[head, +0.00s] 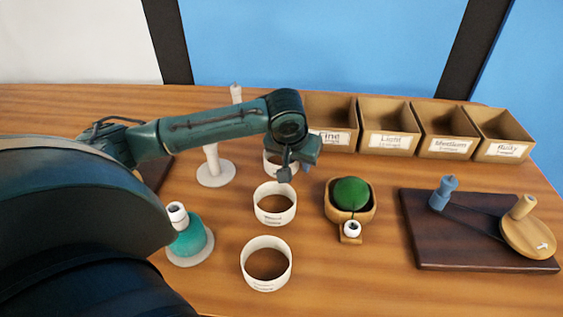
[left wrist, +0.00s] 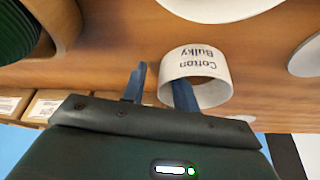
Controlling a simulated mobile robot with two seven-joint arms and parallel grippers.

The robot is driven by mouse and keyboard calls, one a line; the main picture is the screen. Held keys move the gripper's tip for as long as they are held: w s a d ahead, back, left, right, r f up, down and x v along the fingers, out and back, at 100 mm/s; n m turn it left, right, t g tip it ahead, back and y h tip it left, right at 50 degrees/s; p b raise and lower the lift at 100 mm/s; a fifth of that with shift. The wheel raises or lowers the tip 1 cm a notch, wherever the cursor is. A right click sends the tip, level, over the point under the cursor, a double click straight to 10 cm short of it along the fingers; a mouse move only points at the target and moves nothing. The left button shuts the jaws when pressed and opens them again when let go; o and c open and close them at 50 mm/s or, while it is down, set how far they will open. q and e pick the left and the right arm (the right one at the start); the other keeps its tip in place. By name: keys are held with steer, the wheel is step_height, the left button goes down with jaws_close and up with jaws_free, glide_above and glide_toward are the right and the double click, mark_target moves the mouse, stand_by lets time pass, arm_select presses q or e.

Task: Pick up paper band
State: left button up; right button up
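Three white paper bands stand in a row on the table in the head view. The far band (head: 271,169) is partly hidden behind my left gripper (head: 287,174); the middle band (head: 274,217) and near band (head: 266,281) are clear of it. In the left wrist view a band (left wrist: 205,60) labelled "Cotton Bulky" shows upside down, close to my left gripper (left wrist: 160,84). Its fingers are apart, one beside the band and one overlapping the band's opening. I cannot tell if they touch it. My right gripper is not in view.
A wooden bowl (head: 360,215) with a green yarn ball (head: 351,192) stands to the right. A white stand (head: 215,175) and a teal cone (head: 190,237) stand left. Several labelled boxes (head: 388,139) line the back. A dark board (head: 450,250) with a winder lies right.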

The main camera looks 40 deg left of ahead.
arm_select(q)
steer(key=shift+f, duration=0.1)
jaws_close()
stand_by(0.5)
